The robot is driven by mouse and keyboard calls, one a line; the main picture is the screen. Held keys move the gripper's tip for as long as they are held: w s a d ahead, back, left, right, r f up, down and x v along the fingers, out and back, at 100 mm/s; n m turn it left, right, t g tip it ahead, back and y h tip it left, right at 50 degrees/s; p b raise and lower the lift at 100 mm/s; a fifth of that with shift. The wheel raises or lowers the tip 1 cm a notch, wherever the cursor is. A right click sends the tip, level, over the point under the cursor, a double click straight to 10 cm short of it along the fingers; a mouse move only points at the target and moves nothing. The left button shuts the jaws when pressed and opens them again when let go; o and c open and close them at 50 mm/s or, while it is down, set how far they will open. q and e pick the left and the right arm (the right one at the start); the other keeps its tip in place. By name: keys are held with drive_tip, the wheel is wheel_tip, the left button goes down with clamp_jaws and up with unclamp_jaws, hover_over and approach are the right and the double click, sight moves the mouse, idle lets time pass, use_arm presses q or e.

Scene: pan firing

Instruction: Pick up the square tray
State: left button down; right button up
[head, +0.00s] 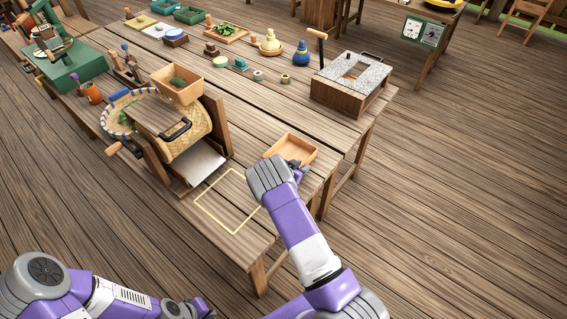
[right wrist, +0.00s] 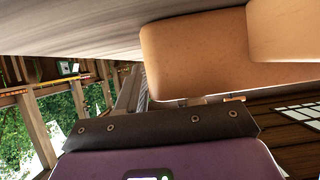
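The square tray (head: 302,143) is a shallow orange-brown wooden tray near the right edge of the table. My right gripper (head: 301,168) is at the tray's near right side; my own wrist partly covers it in the head view. In the right wrist view the tray's smooth brown wall (right wrist: 195,62) fills the upper right, very close to the gripper. I cannot tell whether the fingers grip the tray wall. My left gripper (head: 203,308) is low at the bottom of the head view, away from the tray, its fingers unclear.
A yellow square outline (head: 232,232) marks bare tabletop left of my right arm. A wooden stand with a woven basket (head: 190,135) and a small wooden box (head: 177,96) is to the left. A stone-topped box (head: 338,97) stands behind the tray. Floor is open at right.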

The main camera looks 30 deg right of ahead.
clamp_jaws()
drive_tip(key=shift+r, duration=0.1)
